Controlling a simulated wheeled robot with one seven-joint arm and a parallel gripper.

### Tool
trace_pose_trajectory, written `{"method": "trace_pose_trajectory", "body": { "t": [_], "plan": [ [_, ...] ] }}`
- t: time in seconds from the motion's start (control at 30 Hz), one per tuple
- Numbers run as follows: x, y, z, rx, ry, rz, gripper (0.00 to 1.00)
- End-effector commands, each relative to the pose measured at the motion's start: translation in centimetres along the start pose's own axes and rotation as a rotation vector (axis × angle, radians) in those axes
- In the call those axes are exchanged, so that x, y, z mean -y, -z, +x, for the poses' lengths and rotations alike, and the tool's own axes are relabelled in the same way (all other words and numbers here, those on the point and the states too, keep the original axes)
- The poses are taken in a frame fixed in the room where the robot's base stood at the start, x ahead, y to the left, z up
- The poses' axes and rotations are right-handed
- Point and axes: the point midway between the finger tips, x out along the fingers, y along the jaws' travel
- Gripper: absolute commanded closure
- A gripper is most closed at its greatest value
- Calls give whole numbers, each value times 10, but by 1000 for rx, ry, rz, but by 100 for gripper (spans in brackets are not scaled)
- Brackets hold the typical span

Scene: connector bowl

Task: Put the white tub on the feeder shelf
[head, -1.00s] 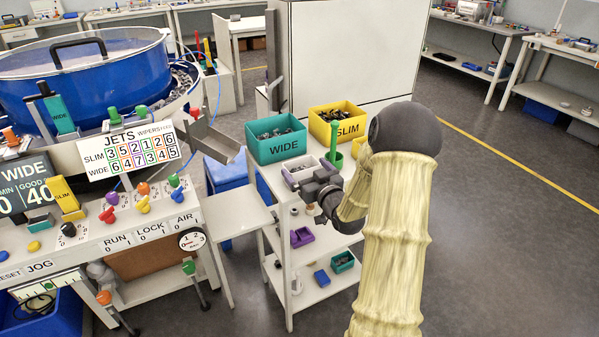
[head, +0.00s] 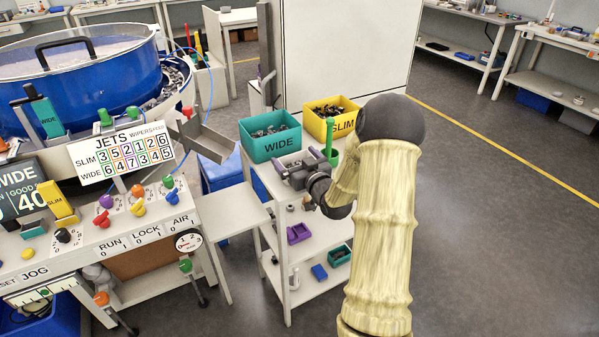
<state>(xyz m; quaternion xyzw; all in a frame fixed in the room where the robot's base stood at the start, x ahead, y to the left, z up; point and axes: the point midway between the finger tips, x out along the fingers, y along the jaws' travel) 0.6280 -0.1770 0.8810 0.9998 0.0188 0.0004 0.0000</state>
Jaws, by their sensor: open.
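The white tub (head: 291,158) is on the top of the white cart, in front of the teal WIDE bin (head: 270,147). Most of it is hidden by my gripper (head: 284,172), which is open over or around it. I cannot tell whether the fingers touch the tub. A pale flat shelf (head: 232,218) stands at the left of the cart, beside the feeder bench; its top is bare. I take it to be the feeder shelf.
A yellow SLIM bin (head: 330,118) and a green upright item (head: 329,140) are close to my gripper. The cart's lower shelves hold a purple tray (head: 299,233) and a blue block (head: 319,271). A metal chute (head: 203,136) hangs above the feeder shelf. Floor at right is clear.

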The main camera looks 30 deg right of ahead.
Motion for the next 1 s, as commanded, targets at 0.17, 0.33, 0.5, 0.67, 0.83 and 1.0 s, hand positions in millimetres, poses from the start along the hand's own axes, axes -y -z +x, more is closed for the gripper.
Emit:
{"method": "trace_pose_trajectory", "body": {
  "t": [0.17, 0.33, 0.5, 0.67, 0.83, 1.0],
  "plan": [
    [2, 0, 1, 0, 4, 1, 12],
    [-1, 0, 0, 0, -2, 1, 33],
    [-3, 0, -1, -1, -5, 1, 37],
    [-3, 10, -1, -2, -4, 0, 37],
    [-2, 37, 0, -5, -3, -3, 37],
    [-2, 72, 0, -5, -2, -3, 37]
  ]
}}
